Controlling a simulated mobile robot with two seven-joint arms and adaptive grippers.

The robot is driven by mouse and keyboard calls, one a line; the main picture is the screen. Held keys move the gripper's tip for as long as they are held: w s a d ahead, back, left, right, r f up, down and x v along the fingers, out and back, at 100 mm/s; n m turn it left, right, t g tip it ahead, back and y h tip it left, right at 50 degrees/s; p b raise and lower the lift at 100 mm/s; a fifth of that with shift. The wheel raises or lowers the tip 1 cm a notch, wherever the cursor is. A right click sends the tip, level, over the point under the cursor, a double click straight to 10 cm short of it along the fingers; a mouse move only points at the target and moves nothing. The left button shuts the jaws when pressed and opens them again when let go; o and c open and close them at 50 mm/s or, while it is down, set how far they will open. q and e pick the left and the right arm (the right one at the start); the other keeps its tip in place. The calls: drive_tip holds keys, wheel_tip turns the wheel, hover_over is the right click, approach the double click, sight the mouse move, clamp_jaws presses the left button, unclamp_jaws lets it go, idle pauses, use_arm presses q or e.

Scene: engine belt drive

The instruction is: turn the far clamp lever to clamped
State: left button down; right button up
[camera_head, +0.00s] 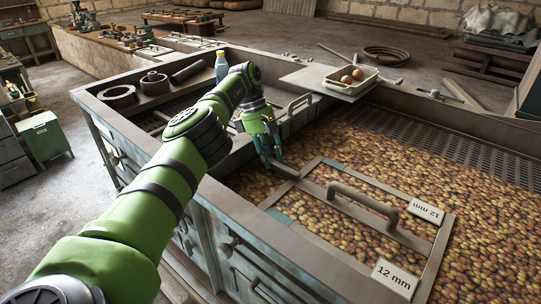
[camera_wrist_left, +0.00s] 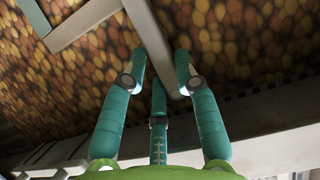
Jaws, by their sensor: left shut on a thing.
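My left gripper (camera_head: 270,160) has teal fingers and reaches down at the far left corner of the screen frame (camera_head: 345,258). It is shut on a grey lever bar (camera_head: 286,171), which sticks out from the fingers toward the right. In the left wrist view, the same bar (camera_wrist_left: 148,35) runs between the fingers of the gripper (camera_wrist_left: 163,80). The fingers hide part of the bar, and I cannot tell whether it stands at clamped. A small lever-like fitting (camera_head: 434,94) sits on the far rim of the bin. My right gripper is not in view.
The screen frame has a raised handle (camera_head: 362,199) and "12 mm" labels (camera_head: 396,276). It lies over a bed of brown, nut-like pieces (camera_head: 490,205).

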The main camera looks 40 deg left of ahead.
use_arm(q)
drive_tip(key=shift+r, duration=0.1)
drive_tip(key=c, duration=1.2)
unclamp_jaws()
drive_tip(key=shift+f+n, duration=0.2)
drive_tip(key=shift+n, duration=0.1)
